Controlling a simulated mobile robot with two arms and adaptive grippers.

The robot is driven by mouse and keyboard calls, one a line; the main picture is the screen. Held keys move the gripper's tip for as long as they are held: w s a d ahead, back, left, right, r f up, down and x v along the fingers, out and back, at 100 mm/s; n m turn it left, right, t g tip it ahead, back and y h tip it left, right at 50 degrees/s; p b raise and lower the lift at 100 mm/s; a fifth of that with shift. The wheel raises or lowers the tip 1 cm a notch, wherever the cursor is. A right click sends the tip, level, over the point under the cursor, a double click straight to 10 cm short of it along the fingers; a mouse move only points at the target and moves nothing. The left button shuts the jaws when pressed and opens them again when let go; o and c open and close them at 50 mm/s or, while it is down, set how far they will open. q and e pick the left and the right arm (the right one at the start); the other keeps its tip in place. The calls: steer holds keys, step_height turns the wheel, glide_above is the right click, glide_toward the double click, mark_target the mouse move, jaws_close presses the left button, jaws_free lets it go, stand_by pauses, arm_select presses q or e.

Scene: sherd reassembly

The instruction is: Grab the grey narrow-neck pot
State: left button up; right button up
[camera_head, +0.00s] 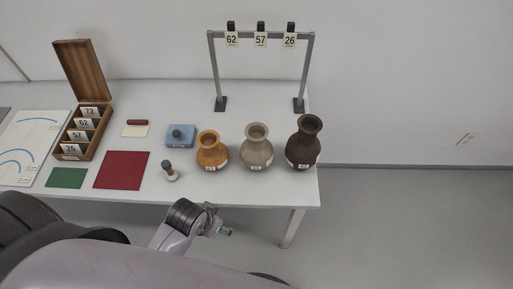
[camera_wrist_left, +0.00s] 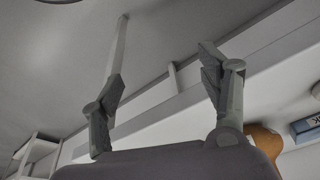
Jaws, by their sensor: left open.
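The grey narrow-neck pot (camera_head: 257,150) stands upright on the white table, between an orange pot (camera_head: 212,153) and a dark brown pot (camera_head: 303,146). A small label is on its lower front. My left gripper (camera_head: 219,221) is in front of the table's front edge, below and left of the grey pot in the head view, apart from it. In the left wrist view the left gripper (camera_wrist_left: 162,78) has its two fingers spread with nothing between them. Part of an orange pot (camera_wrist_left: 265,141) shows at the right there; the grey pot does not show. My right gripper is not in view.
A grey frame (camera_head: 262,35) with tags 62, 57 and 26 stands behind the pots. Left of them are a blue block (camera_head: 181,142), a small stamp-like tool (camera_head: 170,174), a red mat (camera_head: 121,171) and an open wooden box (camera_head: 88,130). The table's right edge is near the brown pot.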

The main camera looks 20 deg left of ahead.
arm_select(q)
step_height(320, 180, up, 6)
steer(key=w+d, duration=0.1)
steer(key=w, duration=0.1)
steer(key=m+g+h+p, duration=0.1)
steer(key=m+h, duration=0.3)
steer(key=m, duration=0.6)
glide_toward(256, 136)
steer(key=p+x, duration=0.1)
steer(key=x, duration=0.4)
steer(key=shift+s+d, duration=0.1)
steer(key=shift+d, duration=0.1)
steer(key=shift+a+p+x, duration=0.2)
steer(key=shift+p+x, duration=0.7)
steer(key=shift+x, duration=1.75)
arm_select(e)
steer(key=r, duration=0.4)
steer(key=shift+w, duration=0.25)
arm_select(q)
steer(key=shift+c, duration=0.4)
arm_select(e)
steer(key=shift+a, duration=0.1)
